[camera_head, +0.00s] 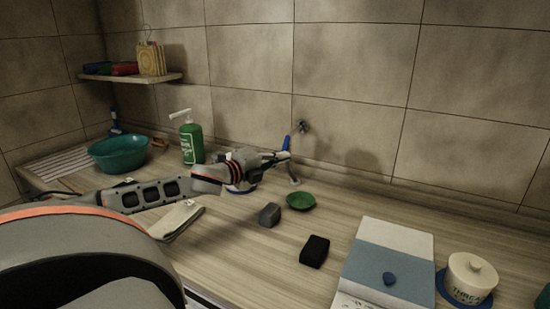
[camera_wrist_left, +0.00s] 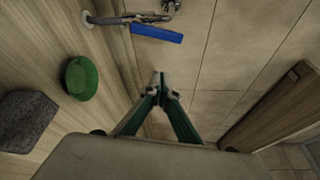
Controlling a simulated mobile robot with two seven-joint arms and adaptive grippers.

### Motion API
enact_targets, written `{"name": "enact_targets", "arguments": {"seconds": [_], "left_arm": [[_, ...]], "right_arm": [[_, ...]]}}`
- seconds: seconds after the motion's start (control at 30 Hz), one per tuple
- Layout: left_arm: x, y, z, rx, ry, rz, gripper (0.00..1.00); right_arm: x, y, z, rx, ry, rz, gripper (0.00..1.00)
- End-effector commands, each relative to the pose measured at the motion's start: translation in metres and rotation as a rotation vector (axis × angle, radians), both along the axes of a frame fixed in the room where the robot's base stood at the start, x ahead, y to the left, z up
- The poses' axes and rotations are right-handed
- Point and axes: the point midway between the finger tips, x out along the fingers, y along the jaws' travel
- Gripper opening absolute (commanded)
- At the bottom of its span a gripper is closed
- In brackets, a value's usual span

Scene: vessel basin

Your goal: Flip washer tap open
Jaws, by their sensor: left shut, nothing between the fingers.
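The washer tap shows as a metal fitting (camera_head: 302,126) on the tiled wall with a blue lever (camera_head: 286,143). In the left wrist view the blue lever (camera_wrist_left: 157,33) lies across the top, beside the metal tap body (camera_wrist_left: 140,18). My left gripper (camera_head: 284,156) is shut and empty close to the lever's lower end in the head view. In the left wrist view its fingertips (camera_wrist_left: 158,82) meet in front of the wall, with a visible gap in the picture between them and the lever. My right gripper is in neither view.
A green dish (camera_head: 301,201), a grey block (camera_head: 270,214) and a black block (camera_head: 314,251) lie on the wooden counter below the tap. A green bottle (camera_head: 191,142) and a teal basin (camera_head: 118,153) stand to the left. A lidded pot (camera_head: 469,277) stands right.

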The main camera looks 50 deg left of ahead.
Motion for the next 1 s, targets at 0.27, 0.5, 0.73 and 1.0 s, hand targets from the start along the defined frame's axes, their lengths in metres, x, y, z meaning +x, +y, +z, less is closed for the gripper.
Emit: {"name": "enact_targets", "arguments": {"seconds": [0.27, 0.5, 0.73, 1.0], "left_arm": [[-0.021, 0.000, 0.002, -0.002, 0.000, -0.001, 0.00], [-0.026, 0.000, 0.002, 0.001, 0.000, 0.000, 0.00], [-0.026, 0.000, 0.002, 0.001, 0.000, 0.000, 0.00], [-0.026, 0.000, 0.002, 0.001, 0.000, 0.000, 0.00]], "right_arm": [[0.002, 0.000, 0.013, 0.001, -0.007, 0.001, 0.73], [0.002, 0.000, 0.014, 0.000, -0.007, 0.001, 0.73], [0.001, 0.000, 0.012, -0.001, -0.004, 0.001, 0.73], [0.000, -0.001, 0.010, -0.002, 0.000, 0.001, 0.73]]}}
